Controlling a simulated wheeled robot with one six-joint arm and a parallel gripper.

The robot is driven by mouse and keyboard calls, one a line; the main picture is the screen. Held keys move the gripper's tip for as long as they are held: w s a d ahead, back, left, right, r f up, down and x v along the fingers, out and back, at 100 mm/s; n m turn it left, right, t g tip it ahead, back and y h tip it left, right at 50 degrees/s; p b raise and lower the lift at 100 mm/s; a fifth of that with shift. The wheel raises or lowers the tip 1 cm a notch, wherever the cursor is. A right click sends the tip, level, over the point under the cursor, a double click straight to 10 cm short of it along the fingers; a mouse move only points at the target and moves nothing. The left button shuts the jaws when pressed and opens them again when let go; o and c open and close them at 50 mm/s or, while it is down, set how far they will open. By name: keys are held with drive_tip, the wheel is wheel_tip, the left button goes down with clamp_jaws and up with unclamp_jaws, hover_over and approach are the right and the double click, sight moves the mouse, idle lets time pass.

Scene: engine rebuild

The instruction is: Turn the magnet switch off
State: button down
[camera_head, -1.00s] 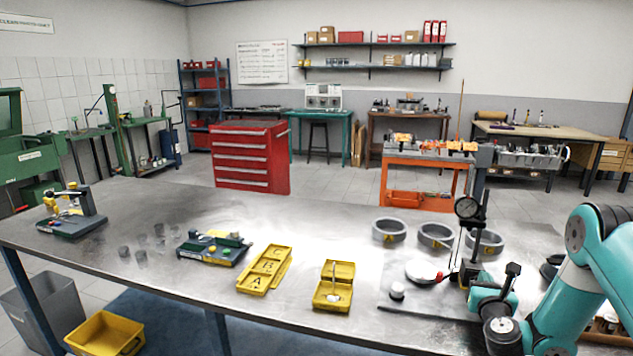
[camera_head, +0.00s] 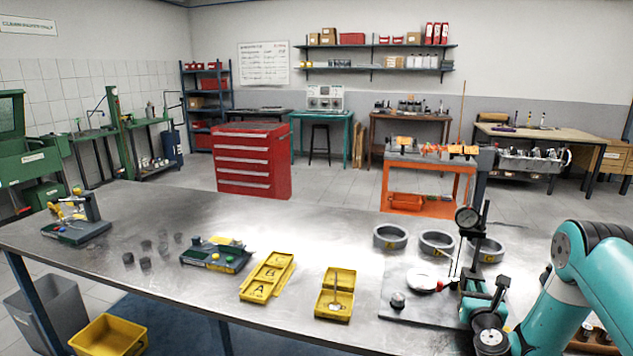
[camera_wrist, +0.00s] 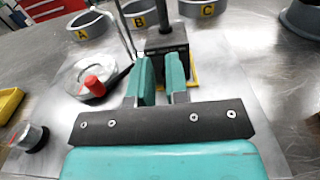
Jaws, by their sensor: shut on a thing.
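The magnet base is a dark block with an upright post (camera_wrist: 166,18), seen at the top middle of the wrist view. In the head view the stand's post carries a round dial gauge (camera_head: 467,218). My gripper (camera_wrist: 163,72) has its two teal fingers against the near face of the block. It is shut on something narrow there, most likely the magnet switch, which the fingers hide. The switch's position cannot be read. In the head view my gripper (camera_head: 475,304) is at the foot of the stand, partly hidden by my own wrist.
A pale disc part with a red knob (camera_wrist: 95,86) lies just left of the fingers. A small knobbed cylinder (camera_head: 398,300) stands on the plate (camera_head: 420,314). Rings A (camera_head: 390,236), B (camera_head: 437,243) and C (camera_head: 487,250) stand behind. A yellow tray (camera_head: 334,298) is to the left.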

drive_tip(key=shift+w+a+y, duration=0.25)
drive_tip(key=shift+a+y, duration=0.05)
drive_tip(key=shift+a, duration=0.05)
drive_tip(key=shift+r+p, duration=0.3)
drive_tip(key=shift+p, duration=0.65)
drive_tip(key=shift+w+a+p, duration=0.15)
drive_tip(key=shift+a+p, duration=0.05)
drive_tip(key=shift+p, duration=0.7)
drive_tip(key=shift+d+r, duration=0.1)
drive_tip(key=shift+r, duration=0.05)
